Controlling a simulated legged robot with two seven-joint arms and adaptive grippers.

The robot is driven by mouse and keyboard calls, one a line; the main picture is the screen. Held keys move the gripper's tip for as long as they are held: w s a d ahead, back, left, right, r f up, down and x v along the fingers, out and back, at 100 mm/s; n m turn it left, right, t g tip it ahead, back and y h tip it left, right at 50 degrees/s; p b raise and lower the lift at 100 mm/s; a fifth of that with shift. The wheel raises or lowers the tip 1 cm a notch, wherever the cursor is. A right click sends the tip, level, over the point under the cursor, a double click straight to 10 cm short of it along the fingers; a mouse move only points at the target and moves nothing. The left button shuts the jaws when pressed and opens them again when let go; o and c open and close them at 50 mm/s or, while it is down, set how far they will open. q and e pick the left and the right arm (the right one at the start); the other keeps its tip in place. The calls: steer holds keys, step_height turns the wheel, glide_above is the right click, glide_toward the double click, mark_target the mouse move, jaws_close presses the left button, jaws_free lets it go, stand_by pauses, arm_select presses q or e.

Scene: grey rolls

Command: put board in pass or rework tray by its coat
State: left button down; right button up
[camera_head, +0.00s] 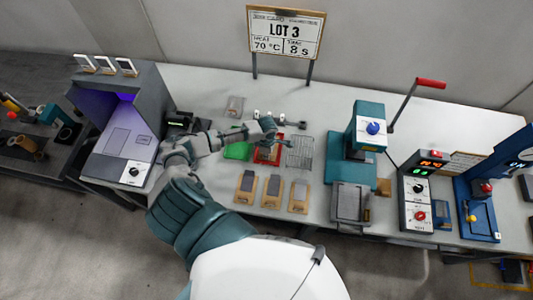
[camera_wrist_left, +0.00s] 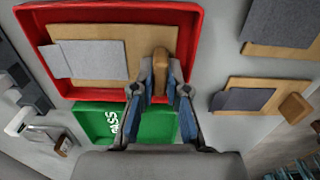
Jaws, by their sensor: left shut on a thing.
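The red tray (camera_head: 257,157) lies on the table, and its red rim (camera_wrist_left: 195,14) fills the top of the left wrist view. A tan board (camera_wrist_left: 128,28) with a grey coat sheet (camera_wrist_left: 90,59) is within the red tray's rim. My left gripper (camera_wrist_left: 160,84) is shut on the board's brown wooden block. In the head view my left gripper (camera_head: 268,133) is over the red tray and hides much of it. The green tray (camera_head: 237,151), marked PASS, sits just left of it and shows empty in the wrist view (camera_wrist_left: 90,122).
Three coated boards (camera_head: 272,190) lie in a row at the table's front. A wire rack (camera_head: 300,152) is right of the red tray. A teal press (camera_head: 366,135) stands further right, a purple-lit box (camera_head: 125,125) at left. A LOT 3 sign (camera_head: 286,34) stands behind.

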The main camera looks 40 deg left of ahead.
arm_select(q)
steer(key=c, duration=1.5)
jaws_free()
steer(key=shift+o, duration=0.2)
step_height(320, 180, up, 12)
steer(key=shift+p, duration=0.3)
